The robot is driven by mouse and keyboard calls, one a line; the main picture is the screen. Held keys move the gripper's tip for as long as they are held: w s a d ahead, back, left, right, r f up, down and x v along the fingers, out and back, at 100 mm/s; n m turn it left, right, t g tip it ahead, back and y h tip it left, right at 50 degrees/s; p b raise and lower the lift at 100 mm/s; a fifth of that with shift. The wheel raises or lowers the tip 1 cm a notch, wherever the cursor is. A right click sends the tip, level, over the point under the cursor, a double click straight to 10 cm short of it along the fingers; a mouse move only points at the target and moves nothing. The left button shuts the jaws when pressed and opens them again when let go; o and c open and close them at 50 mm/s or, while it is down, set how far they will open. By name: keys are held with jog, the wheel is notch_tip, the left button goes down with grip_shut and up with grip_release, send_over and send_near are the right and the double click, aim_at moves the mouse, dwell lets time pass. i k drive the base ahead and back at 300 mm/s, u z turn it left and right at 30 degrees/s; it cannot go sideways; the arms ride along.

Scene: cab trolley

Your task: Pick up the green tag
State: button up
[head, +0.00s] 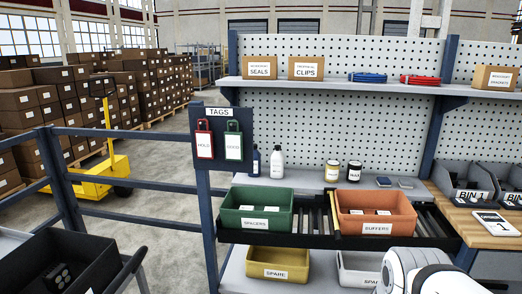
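The green tag (233,142) hangs on the right side of a dark board marked TAGS (219,112), at the left end of the shelving. It has a white label panel and a loop at its top. A red tag (205,140) with a white label hangs just left of it, with a narrow gap between them. My gripper is not in view. Only a white rounded part of my arm shows at the bottom right, well to the right of and below the tags.
Dark blue rails (120,166) run left of the tag board. Small bottles (277,161) stand on the shelf to its right. A green SPACERS bin (257,208) and an orange BUFFERS bin (376,210) sit below. A black tote (80,262) is at the lower left.

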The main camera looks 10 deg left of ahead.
aim_at(233, 140)
jog(key=u, duration=0.15)
jog(key=i, duration=0.9)
jog(key=z, duration=0.05)
